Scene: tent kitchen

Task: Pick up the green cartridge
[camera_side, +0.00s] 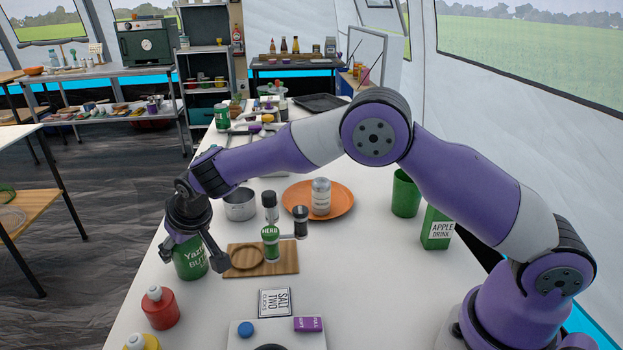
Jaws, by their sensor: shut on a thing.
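The green cartridge (190,266) is a green cylinder with white lettering, at the left edge of the white table. My gripper (192,254) comes down over it from above, with one finger on each side, and is shut on it. The cartridge looks upright. Its top is hidden by my gripper. I cannot tell from this one view whether its base touches the table.
A wooden board (284,267) with a green HERB shaker (271,243) lies just right. A red bottle (160,308) stands in front. A metal pot (240,205) and orange plate (340,195) are behind; a green cup (405,193) and apple drink carton (437,228) stand right.

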